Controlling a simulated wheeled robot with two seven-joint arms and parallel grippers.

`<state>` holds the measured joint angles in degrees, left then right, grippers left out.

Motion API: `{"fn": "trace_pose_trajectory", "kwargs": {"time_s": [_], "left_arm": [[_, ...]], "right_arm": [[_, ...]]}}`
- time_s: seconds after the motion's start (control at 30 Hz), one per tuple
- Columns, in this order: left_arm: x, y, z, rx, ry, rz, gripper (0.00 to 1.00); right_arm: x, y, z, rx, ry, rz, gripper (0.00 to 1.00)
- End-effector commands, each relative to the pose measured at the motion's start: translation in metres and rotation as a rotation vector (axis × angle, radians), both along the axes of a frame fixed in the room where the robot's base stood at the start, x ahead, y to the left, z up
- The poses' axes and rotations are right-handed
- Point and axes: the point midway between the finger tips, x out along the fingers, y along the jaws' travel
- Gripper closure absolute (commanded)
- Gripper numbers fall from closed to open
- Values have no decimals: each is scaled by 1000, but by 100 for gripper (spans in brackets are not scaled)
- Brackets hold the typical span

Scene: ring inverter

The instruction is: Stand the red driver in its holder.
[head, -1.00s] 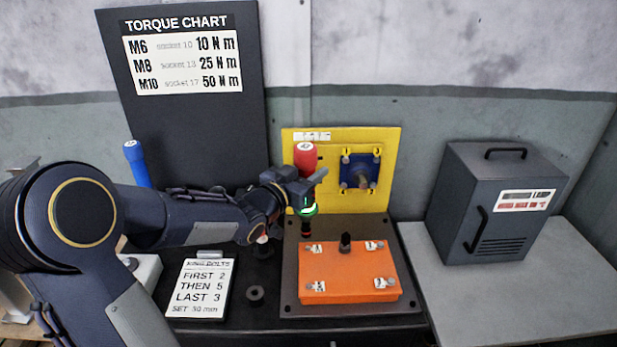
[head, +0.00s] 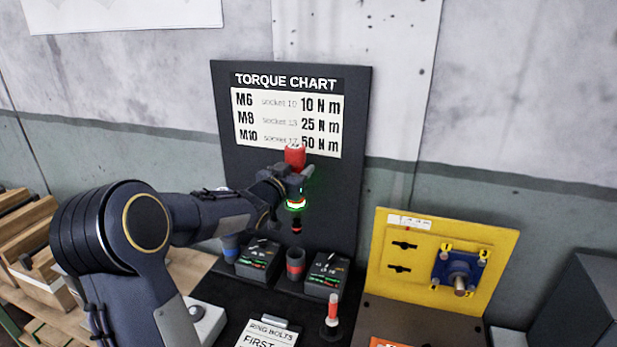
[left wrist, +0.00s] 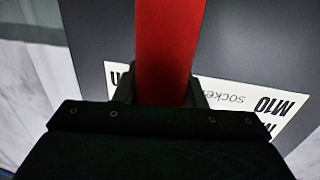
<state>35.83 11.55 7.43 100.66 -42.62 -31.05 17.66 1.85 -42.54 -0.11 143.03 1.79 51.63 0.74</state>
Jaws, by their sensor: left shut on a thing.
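The red driver (head: 295,156) is upright in my left gripper (head: 296,178), its red handle up and its dark shaft hanging down with a glowing green ring. My left gripper is shut around its body. The left wrist view shows the red handle (left wrist: 168,50) between the jaws. A dark cup with a red band (head: 295,265), which looks like its holder, stands on the black bench below. The driver's tip is above this cup, apart from it. My right gripper is not in view.
A blue-banded cup (head: 230,249) stands to the left, partly behind my arm. Two dark boxes with displays (head: 258,262) (head: 326,274) flank the red-banded cup. A red-topped peg (head: 333,312) is in front. The torque chart board (head: 350,100) rises behind; a yellow panel (head: 395,285) stands right.

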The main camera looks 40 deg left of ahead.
Motion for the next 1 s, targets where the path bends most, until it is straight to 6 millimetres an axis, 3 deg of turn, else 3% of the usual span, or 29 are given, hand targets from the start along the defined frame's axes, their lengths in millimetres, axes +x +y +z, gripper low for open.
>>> {"fn": "trace_pose_trajectory", "kwargs": {"time_s": [0.57,1.0], "left_arm": [[0,3,4,2,-7,5,92],[0,3,-34,2,-6,6,92]], "right_arm": [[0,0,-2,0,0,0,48],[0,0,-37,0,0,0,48]]}}
